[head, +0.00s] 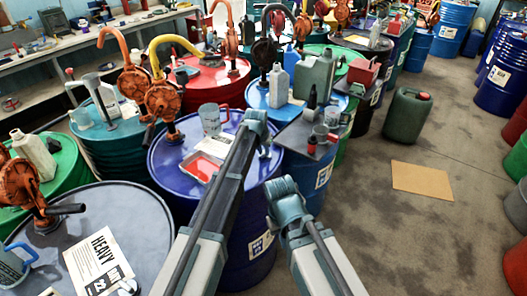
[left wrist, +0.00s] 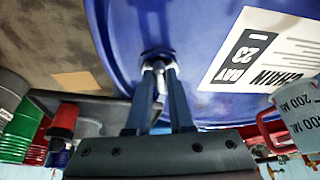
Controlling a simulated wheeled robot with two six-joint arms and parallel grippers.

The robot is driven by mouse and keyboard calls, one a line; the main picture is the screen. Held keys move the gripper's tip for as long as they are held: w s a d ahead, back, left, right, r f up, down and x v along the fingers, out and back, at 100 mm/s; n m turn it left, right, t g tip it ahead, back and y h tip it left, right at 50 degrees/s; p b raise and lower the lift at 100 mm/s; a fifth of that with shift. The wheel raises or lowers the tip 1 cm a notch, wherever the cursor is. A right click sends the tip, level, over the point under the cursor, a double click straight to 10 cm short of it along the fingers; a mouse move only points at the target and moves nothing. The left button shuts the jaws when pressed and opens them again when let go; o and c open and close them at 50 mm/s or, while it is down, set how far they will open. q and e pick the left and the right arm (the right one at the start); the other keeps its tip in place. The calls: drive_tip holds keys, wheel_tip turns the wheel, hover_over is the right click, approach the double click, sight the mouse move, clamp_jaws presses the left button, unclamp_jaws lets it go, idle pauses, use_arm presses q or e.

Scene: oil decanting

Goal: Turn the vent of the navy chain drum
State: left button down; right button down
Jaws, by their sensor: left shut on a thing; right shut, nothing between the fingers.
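The navy chain drum (head: 170,160) stands in the middle of the head view, its top partly hidden by my left arm. In the left wrist view its blue lid (left wrist: 200,40) carries a white label (left wrist: 265,62) reading CHAIN BAY 23. My left gripper (head: 264,152) is over the right side of the lid. In the left wrist view its fingers (left wrist: 158,75) are shut on the small vent (left wrist: 156,58), which they mostly hide. My right gripper (head: 284,200) is lower, in front of the drum's right side, shut and empty.
Floor is open at right around cardboard (head: 422,181).

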use_arm(q)
drive_tip(key=m, duration=0.1)
drive_tip(key=m+h, duration=0.1)
drive_tip(key=m, duration=0.2)
drive_tip(key=shift+w+a+m+g+h, duration=0.2)
drive_tip(key=shift+a+m+g+h, duration=0.1)
drive_tip(key=shift+a+h, duration=0.1)
drive_tip(key=m, duration=0.2)
drive_tip(key=m+g+h, duration=0.1)
drive_tip(key=shift+w+a+m, duration=0.1)
drive_tip(key=shift+w+m, duration=0.15)
drive_tip(key=shift+m, duration=0.15)
drive_tip(key=m, duration=0.1)
drive_tip(key=m+g, duration=0.1)
drive_tip(key=m, duration=0.1)
drive_tip(key=m+g, duration=0.1)
drive_tip(key=m, duration=0.1)
drive_tip(key=shift+w+a+h, duration=0.1)
drive_tip(key=shift+w+h, duration=0.2)
drive_tip(key=shift+w, duration=0.1)
drive_tip(key=shift+w+m+g, duration=0.2)
drive_tip(key=shift+m+g, duration=0.7)
drive_tip(key=shift+m, duration=1.3)
drive_tip(key=c, duration=0.8)
unclamp_jaws()
